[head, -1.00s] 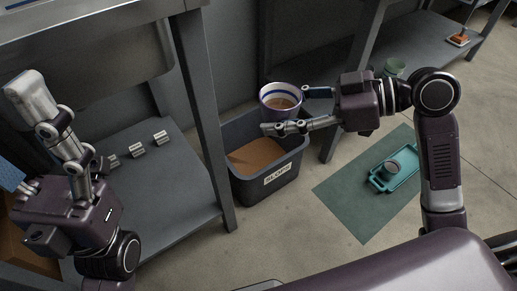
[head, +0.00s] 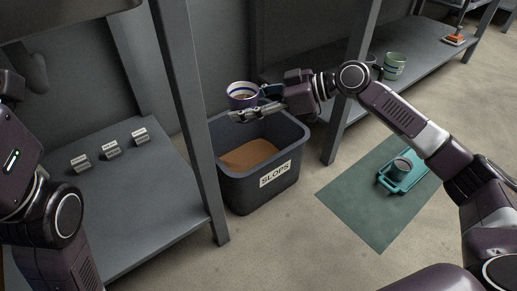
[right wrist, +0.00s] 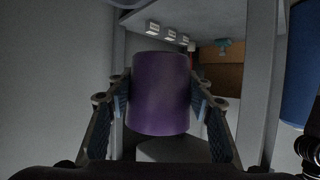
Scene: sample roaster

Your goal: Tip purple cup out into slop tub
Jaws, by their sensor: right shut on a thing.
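In the right wrist view the cup (right wrist: 160,95) shows as a plain purple cylinder between both fingers. The slop tub (head: 233,187) is a dark grey bin labelled SLOPS, with brown matter inside, on the floor below the cup. My left arm shows at the left edge, but its gripper fingers are out of view.
A grey shelf (head: 140,215) with three small label blocks stands left of the tub, its leg (head: 192,120) close beside it. A green mat (head: 365,215) with a teal tray (head: 407,180) and cup (head: 401,167) lies right. Green cups (head: 394,66) stand on the right shelf.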

